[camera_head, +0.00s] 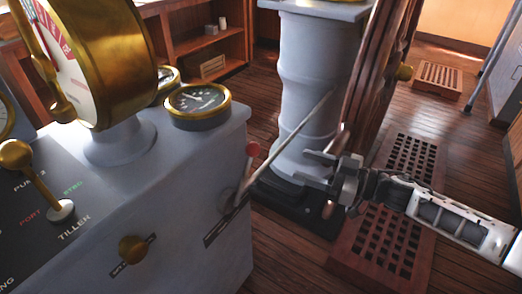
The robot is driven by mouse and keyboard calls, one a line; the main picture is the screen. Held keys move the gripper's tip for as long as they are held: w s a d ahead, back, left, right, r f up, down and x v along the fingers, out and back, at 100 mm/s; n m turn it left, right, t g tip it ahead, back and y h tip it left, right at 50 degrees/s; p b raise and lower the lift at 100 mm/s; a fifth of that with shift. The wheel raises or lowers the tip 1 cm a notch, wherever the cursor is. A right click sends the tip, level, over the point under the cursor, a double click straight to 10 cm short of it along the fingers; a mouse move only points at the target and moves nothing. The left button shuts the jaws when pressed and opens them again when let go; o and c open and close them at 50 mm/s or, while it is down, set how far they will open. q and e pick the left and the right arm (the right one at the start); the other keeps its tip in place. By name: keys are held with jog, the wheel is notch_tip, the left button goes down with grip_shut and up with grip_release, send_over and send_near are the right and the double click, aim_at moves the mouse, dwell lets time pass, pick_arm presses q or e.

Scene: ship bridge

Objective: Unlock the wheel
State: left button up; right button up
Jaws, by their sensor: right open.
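The wooden ship's wheel (372,80) shows nearly edge-on at the upper right, beside a grey pedestal (318,70). A thin pale rod (290,138) slants up in front of the pedestal. My right gripper (308,168) comes in from the right, open and empty. My left gripper is out of view.
The console carries a large brass telegraph (125,60), a round gauge (198,101), a brass tiller lever (38,180) and a brass knob (132,249). Wooden gratings (385,240) lie on the plank floor. A shelf (205,45) stands behind.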

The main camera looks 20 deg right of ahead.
send_over(245, 176)
jog(key=w+d, duration=0.1)
jog(key=d, duration=0.4)
jog(key=shift+w+a, duration=0.15)
jog(key=shift+a, duration=0.05)
jog(key=shift+c, duration=0.3)
